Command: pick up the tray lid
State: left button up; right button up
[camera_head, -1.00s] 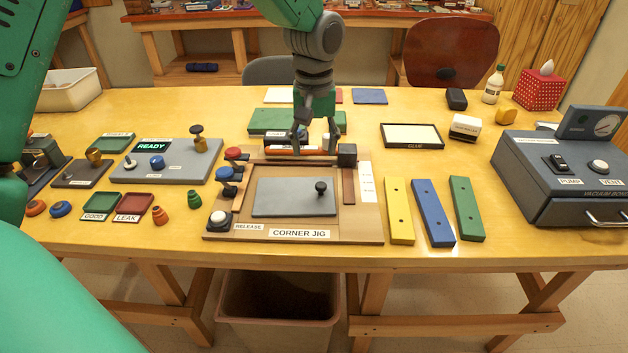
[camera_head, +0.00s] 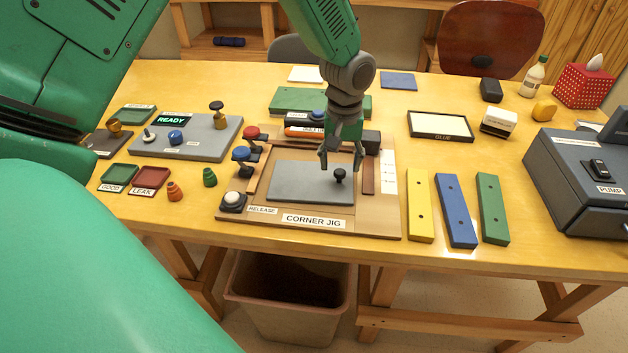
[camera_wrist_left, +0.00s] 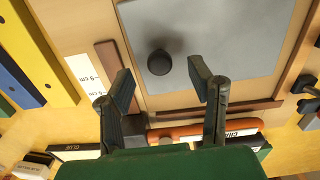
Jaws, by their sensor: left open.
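The tray lid is a flat grey plate (camera_head: 300,187) with a black knob (camera_head: 340,176) near its right side. It lies in the wooden corner jig (camera_head: 375,222). My left gripper (camera_head: 341,157) is open and empty, pointing down just behind and above the knob. In the left wrist view the knob (camera_wrist_left: 159,62) shows between the open fingers (camera_wrist_left: 160,78), a little beyond their tips, and they appear not to touch it. The plate (camera_wrist_left: 220,30) is partly cut off there. My right gripper is not in view.
Red and blue clamps (camera_head: 243,155) and a white release button (camera_head: 232,200) line the jig's left side. An orange-handled tool (camera_head: 298,131) lies behind it. Yellow (camera_head: 420,205), blue (camera_head: 456,210) and green bars (camera_head: 492,208) lie to the right. A green block (camera_head: 290,100) stands behind.

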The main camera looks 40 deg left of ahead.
aim_at(340, 172)
pick_arm(q)
notch_tip(340, 172, down, 4)
jog(key=shift+w+a+r, duration=0.1)
jog(key=shift+r, duration=0.15)
jog(key=shift+c, duration=0.5)
grip_shut()
